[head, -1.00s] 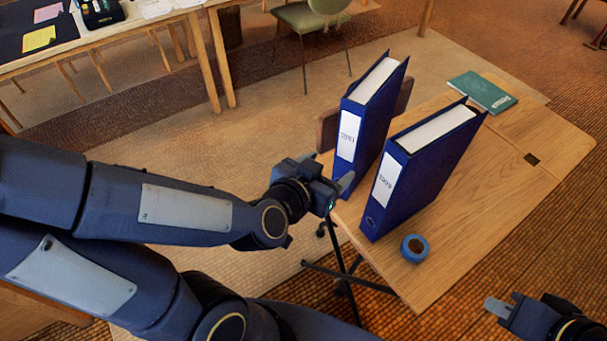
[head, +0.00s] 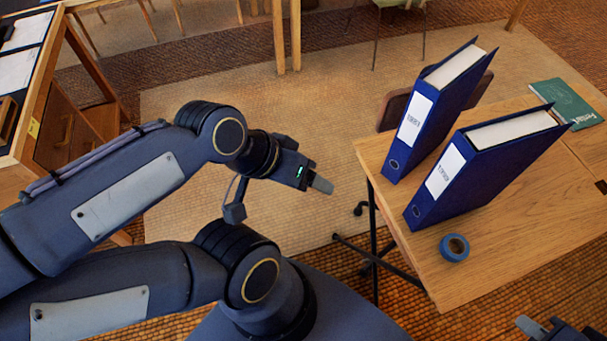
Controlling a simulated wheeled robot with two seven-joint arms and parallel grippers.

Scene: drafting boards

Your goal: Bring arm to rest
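My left gripper (head: 318,184) is at the end of the arm that comes in from the left. It hangs over the pale rug, left of the small wooden table and apart from it. One grey fingertip shows clearly and points right; I cannot tell how far apart the fingers are. I see nothing held in it. My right gripper (head: 541,328) shows only in part at the bottom right edge, below the table. Its opening is not clear.
On the small table (head: 520,225) stand two blue binders, one behind (head: 412,145) and one in front (head: 480,180). A blue tape roll (head: 454,247) and a green book (head: 566,104) lie there. A wooden desk (head: 48,75) stands at the upper left. The rug (head: 300,110) between is clear.

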